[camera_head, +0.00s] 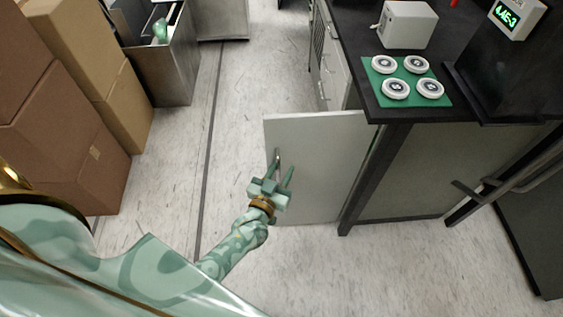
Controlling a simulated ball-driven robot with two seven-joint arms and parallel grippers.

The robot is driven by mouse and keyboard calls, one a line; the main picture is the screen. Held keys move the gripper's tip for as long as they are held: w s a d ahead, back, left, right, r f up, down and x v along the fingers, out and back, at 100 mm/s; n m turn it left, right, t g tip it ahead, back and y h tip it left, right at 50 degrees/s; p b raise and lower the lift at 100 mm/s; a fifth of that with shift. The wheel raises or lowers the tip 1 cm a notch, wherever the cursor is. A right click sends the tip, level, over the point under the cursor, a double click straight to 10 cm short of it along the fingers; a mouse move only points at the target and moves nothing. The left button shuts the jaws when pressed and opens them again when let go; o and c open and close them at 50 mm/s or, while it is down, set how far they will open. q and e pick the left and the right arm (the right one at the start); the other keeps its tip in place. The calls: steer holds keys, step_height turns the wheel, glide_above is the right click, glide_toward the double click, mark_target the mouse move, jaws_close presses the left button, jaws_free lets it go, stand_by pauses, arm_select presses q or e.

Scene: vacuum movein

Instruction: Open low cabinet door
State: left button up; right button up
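The low cabinet door (320,190) is a pale grey panel standing swung out to the left from the cabinet under the black counter. A slim metal handle (277,156) is near its left edge. My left gripper (280,170) is at the handle, with its two green fingers spread apart. The handle's lower end is hidden by the fingers, so I cannot tell whether they touch it. My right gripper is not in view. The cabinet's inside is hidden behind the door.
A green mat (382,85) with several white discs and a white box (405,24) are on the counter (356,50). Cardboard boxes (75,125) and a metal bin (172,72) stand left. The floor (235,95) between is clear.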

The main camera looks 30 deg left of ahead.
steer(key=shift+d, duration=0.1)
